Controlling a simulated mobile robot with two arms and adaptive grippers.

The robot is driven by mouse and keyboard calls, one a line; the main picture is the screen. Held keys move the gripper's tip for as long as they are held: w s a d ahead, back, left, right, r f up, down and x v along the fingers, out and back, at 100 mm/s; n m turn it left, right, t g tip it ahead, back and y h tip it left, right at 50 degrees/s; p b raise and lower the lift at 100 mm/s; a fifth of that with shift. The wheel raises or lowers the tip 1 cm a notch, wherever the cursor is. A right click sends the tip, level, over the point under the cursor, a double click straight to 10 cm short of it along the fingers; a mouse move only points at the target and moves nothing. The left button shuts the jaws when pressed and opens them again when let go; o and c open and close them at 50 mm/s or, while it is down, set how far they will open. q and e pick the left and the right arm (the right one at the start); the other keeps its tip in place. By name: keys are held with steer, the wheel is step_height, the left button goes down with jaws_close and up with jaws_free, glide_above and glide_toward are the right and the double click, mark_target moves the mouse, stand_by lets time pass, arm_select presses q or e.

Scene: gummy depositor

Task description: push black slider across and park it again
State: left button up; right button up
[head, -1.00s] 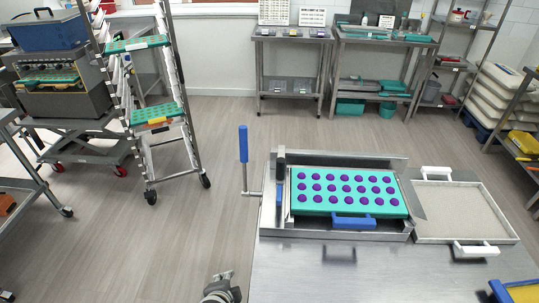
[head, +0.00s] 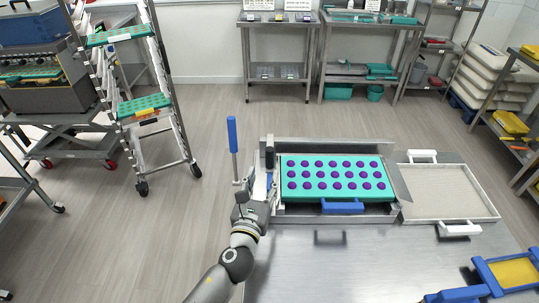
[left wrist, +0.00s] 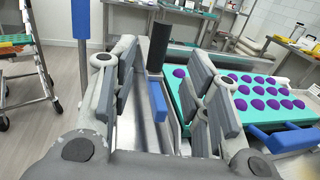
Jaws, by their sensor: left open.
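The black slider (head: 269,151) is a dark upright post at the left end of the metal depositor (head: 323,145). It shows as a dark cylinder (left wrist: 158,46) in the left wrist view, just beyond and between my fingers. My left gripper (head: 258,186) is open and empty at the depositor's left end, just on the near side of the slider. Its fingers (left wrist: 162,80) stand apart with a blue part (left wrist: 157,100) visible between them. I cannot tell whether they touch anything. A teal mold tray (head: 335,191) with rows of purple gummies lies right of the slider. My right gripper is out of view.
A lever with a blue grip (head: 232,134) stands upright close left of my left gripper. A white-handled tray (head: 447,190) sits right of the depositor. A blue-and-yellow frame (head: 484,277) lies at the front right. The front tabletop (head: 345,275) is mostly clear.

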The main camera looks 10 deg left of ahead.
mark_target(269, 159)
arm_select(q)
steer(key=w, duration=0.9)
steer(key=shift+w+p, duration=0.4)
jaws_close()
